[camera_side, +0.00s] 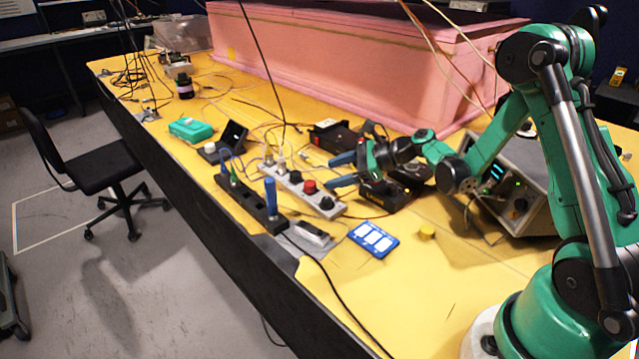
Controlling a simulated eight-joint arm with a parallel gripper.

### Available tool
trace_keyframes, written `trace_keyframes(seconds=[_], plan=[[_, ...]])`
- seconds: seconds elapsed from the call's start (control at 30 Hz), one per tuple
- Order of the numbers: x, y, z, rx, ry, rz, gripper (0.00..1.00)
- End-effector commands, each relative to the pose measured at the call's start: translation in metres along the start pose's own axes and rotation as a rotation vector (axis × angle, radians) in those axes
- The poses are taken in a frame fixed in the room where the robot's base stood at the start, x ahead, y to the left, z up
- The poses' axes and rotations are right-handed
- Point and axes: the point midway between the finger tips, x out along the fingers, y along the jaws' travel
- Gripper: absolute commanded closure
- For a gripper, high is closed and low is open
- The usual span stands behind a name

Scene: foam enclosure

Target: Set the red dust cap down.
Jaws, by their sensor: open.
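The red dust cap (309,186) sits on the light grey strip (337,211), between two dark knobs or caps. My gripper (331,172) is just above and to the right of the red cap in the picture. Its two blue-grey fingers point left and are spread apart, with nothing visible between them. The red cap looks apart from the fingers, though the depth between them is hard to judge.
A black strip with a blue-handled tool (271,197) stands left of the grey strip. Black boxes (388,193) and an instrument (517,190) stand right. The yellow tabletop's near right is clear.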

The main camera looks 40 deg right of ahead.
Motion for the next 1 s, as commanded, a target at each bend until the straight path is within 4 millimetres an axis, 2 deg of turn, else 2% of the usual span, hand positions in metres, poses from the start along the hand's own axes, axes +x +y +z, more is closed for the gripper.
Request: trace_keyframes(seconds=[0.1,0.3,0.5,0.7,0.83,0.87,1.0], plan=[[-0.004,0.016,0.029,-0.315,0.117,0.047,0.37],[-0.026,0.052,0.064,-0.932,0.300,0.171,0.37],[-0.058,0.091,0.079,-1.570,0.436,0.348,0.37],[-0.086,0.118,0.079,-2.105,0.519,0.531,0.37],[-0.095,0.125,0.076,-2.303,0.544,0.608,0.37],[-0.096,0.126,0.076,-2.330,0.548,0.620,0.29],[-0.098,0.127,0.075,-2.385,0.556,0.643,0.28]])
